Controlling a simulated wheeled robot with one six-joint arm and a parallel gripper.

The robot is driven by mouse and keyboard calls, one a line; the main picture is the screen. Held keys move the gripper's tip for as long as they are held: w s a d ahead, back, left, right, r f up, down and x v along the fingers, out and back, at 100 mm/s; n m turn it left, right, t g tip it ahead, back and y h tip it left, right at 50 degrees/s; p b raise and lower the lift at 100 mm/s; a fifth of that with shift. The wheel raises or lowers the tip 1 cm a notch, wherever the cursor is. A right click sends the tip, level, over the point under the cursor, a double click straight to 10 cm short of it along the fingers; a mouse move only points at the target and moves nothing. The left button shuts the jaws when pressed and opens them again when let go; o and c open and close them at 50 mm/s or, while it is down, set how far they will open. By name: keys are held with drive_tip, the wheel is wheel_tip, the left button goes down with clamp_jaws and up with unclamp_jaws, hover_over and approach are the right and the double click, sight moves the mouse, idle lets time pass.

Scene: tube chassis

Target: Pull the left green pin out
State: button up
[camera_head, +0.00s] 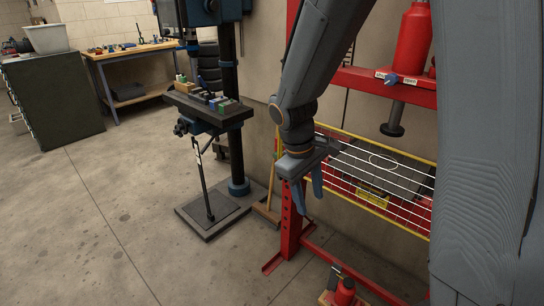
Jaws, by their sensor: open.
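I cannot make out a clear green pin in this view. Small green pieces show among blocks on the drill press table: one by a wooden block (184,87) at its left end, one green piece (222,104) nearer its right end. They are too small to identify. My gripper (308,196) hangs open and empty, pointing down, right of the drill press and in front of the red press frame (291,215). It is well apart from the green pieces. My arm hides part of the red frame and the wall.
The drill press (228,85) stands on a grey base (203,219) left of my gripper. A yellow-edged wire guard (372,213) is behind and right of it. A workbench (107,57) stands far left. Floor at left is clear.

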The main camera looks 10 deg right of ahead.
drive_tip(key=w+a+f+n+t+h+b, duration=0.15)
drive_tip(key=w+n, duration=0.25)
drive_tip(key=w, duration=0.4)
drive_tip(key=w+a+f+n+h+p, duration=0.1)
drive_tip(key=w+f+n+h, duration=0.15)
drive_tip(key=w, duration=0.45)
drive_tip(key=n+t+h+b, duration=0.2)
drive_tip(key=n+t+h, duration=0.2)
drive_tip(key=n+t, duration=0.5)
approach(275, 155)
drive_tip(key=w+d+n+g, duration=0.1)
drive_tip(key=w+n+g, duration=0.1)
drive_tip(key=x, duration=0.7)
drive_tip(key=shift+w+d+r, duration=0.1)
drive_tip(key=shift+w+d, duration=0.1)
drive_tip(key=shift+d, duration=0.15)
clamp_jaws()
